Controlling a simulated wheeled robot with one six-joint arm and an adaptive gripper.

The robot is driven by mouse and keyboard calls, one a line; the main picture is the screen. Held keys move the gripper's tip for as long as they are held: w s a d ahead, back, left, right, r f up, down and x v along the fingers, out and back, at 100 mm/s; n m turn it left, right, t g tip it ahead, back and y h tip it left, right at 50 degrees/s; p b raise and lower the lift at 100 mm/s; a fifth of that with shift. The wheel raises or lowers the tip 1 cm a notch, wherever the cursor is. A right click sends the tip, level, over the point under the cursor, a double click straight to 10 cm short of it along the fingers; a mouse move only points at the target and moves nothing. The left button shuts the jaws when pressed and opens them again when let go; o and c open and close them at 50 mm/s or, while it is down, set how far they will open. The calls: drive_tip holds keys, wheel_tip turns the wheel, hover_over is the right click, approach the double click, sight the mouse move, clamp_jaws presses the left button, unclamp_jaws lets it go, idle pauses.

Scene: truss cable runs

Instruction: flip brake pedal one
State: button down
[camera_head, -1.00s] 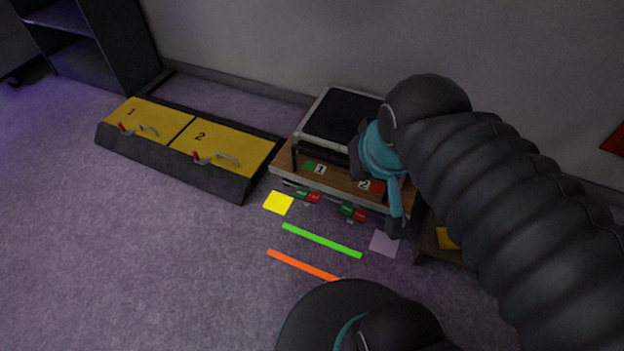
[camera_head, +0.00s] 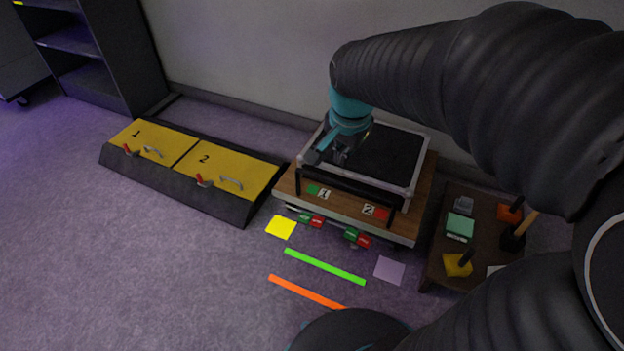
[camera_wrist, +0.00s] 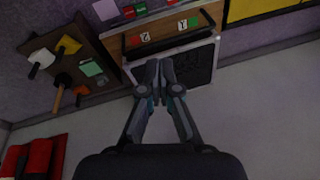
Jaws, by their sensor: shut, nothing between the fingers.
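Brake pedal one (camera_head: 311,221), a small pad half green and half red, sits low at the front edge of the wooden case (camera_head: 284,187), below label 1 (camera_head: 323,193). A similar pedal two (camera_head: 357,238) sits to its right, below label 2 (camera_head: 368,210). In the wrist view, pedal two (camera_wrist: 134,10) shows at the top, with pedal one (camera_wrist: 173,2) cut by the top edge. My gripper (camera_head: 318,154) is shut and empty, over the left part of the case's black top panel, apart from both pedals. Its fingertips (camera_wrist: 159,64) show near that panel.
A black bar (camera_head: 345,187) runs across the case front above the labels. A low yellow two-lid box (camera_head: 190,165) stands left. A dark table (camera_head: 447,215) with several tools and blocks stands right. Yellow, green, orange and lilac marks lie on the open floor in front.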

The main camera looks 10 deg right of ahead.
drive_tip(key=w+f+m+g+b, duration=0.1)
drive_tip(key=w+f+m+g, duration=0.1)
drive_tip(key=w+f+m, duration=0.75)
drive_tip(key=m+g, duration=0.2)
drive_tip(key=m, duration=0.4)
hover_over(322, 223)
drive_tip(key=w+a, duration=0.1)
drive_tip(key=a, duration=0.1)
wheel_tip(322, 223, down, 21)
drive_tip(key=shift+w+d+h+b, duration=0.15)
drive_tip(key=shift+d+h+b, duration=0.1)
drive_tip(key=shift+h+b, duration=0.2)
drive_tip(key=shift+f, duration=0.1)
drive_tip(key=f, duration=0.4)
drive_tip(key=d+f, duration=0.1)
drive_tip(key=f, duration=0.4)
drive_tip(key=s+f, duration=0.1)
drive_tip(key=f, duration=0.3)
drive_tip(key=shift+d+f+b, duration=0.25)
drive_tip(key=shift+f+b, duration=0.05)
drive_tip(key=shift+b, duration=0.1)
drive_tip(key=shift+s, duration=0.1)
